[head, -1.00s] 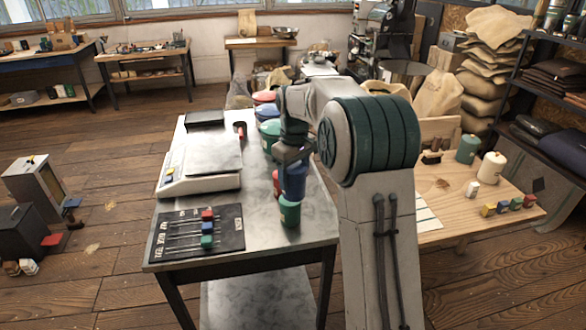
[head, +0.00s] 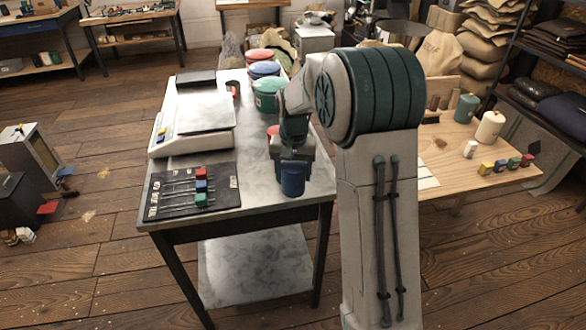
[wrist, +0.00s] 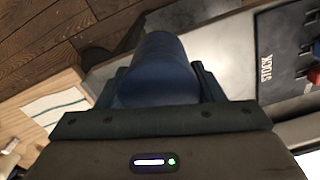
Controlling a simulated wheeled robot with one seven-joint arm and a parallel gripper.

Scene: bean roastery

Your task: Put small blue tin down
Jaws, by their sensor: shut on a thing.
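The small blue tin (head: 292,181) is in my gripper (head: 292,165), over the front right part of the metal table (head: 265,200). The jaws close on its sides. In the wrist view the blue tin (wrist: 158,62) fills the space between the two jaws (wrist: 160,88). I cannot tell whether its base touches the table top. A small red tin (head: 272,133) stands behind it, partly hidden by my arm.
Bare metal lies between mat and gripper.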

